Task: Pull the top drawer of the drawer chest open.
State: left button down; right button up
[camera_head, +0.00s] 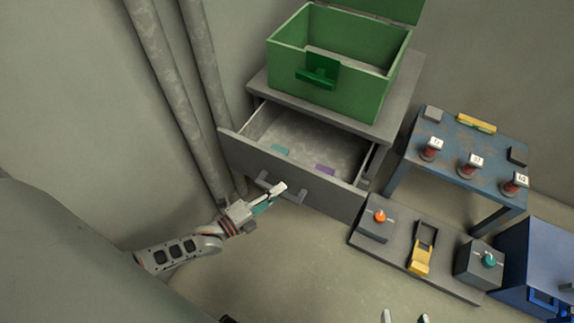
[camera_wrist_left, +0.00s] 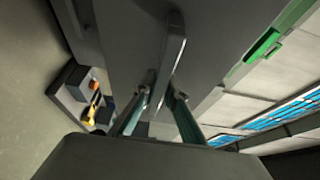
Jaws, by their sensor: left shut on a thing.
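The grey drawer chest (camera_head: 402,108) stands against the back wall. Its top drawer (camera_head: 235,148) is pulled well out, so its inside shows from above. My left gripper (camera_head: 268,197) is at the drawer's front, shut on the bar handle (camera_head: 295,195). In the left wrist view, the handle (camera_wrist_left: 174,55) runs between the two fingers of my left gripper (camera_wrist_left: 162,108). My right gripper (camera_head: 405,317) shows only as two fingertips at the bottom edge, set apart, with nothing seen between them.
An open green box (camera_head: 285,72) stands on the chest. A blue table (camera_head: 460,140) and a low grey board with controls (camera_head: 395,243) stand to the right. Pipes (camera_head: 178,90) rise at left.

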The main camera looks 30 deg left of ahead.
pick_arm(q)
jog(key=s, duration=0.9)
jog(key=shift+s+p, duration=0.3)
pick_arm(e)
jog(key=shift+s+d+f, duration=0.15)
jog(key=shift+s+f, duration=0.2)
jog(key=shift+f, duration=0.05)
pick_arm(q)
jog(key=shift+a, duration=0.1)
jog(key=c, duration=2)
grip_release()
jog(key=shift+c, duration=0.2)
pick_arm(e)
jog(key=shift+f, duration=0.1)
pick_arm(q)
jog(key=v, duration=1.2)
